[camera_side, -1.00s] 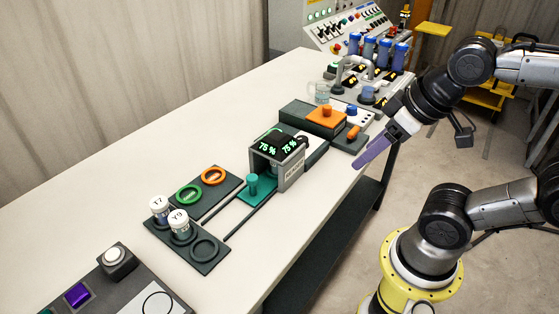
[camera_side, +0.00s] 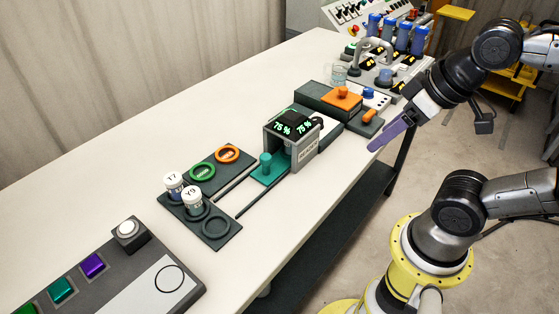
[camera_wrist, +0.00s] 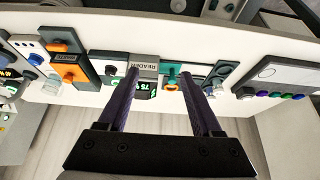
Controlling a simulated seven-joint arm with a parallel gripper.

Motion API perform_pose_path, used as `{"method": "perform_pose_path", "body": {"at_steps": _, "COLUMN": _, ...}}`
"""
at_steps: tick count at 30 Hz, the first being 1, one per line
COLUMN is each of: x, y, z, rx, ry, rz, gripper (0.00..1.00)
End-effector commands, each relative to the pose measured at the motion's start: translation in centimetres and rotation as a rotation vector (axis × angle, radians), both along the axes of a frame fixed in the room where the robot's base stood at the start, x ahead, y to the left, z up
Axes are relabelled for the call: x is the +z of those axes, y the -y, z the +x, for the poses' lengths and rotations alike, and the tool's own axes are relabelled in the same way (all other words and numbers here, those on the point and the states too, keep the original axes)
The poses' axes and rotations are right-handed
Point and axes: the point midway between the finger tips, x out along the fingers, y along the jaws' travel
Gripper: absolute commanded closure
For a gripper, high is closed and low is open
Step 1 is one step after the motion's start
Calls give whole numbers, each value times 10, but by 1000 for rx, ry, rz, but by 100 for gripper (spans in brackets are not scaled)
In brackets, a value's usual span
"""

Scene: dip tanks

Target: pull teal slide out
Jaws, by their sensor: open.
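The teal slide (camera_side: 268,176) is a flat plate with an upright knob. It sits on a track at the front of the grey reader (camera_side: 306,152), and its far end is hidden under the reader. The reader's display shows 75 % twice. In the wrist view the teal slide (camera_wrist: 172,80) lies between and beyond my fingertips, beside the reader (camera_wrist: 145,66). My gripper (camera_side: 380,144) is empty, its purple fingers off the table's right edge, well apart from the slide. In the wrist view the gripper (camera_wrist: 159,76) has its fingers spread.
An orange slide (camera_side: 343,97) and orange handle lie behind the reader. Two white-capped vials (camera_side: 193,198) stand in a dark rack (camera_side: 215,231) with green and orange rings nearby. A button panel (camera_side: 110,278) is at the front left.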

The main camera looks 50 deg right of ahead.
Motion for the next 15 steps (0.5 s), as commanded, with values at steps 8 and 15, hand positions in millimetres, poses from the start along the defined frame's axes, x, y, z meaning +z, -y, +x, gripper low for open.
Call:
{"method": "perform_pose_path", "body": {"at_steps": 8, "x": 0, "y": 0, "z": 0, "rx": -1, "ry": 0, "rz": 0, "gripper": 34}}
{"method": "perform_pose_path", "body": {"at_steps": 15, "x": 6, "y": 0, "z": -2, "rx": -119, "ry": -11, "rz": 62, "gripper": 34}}
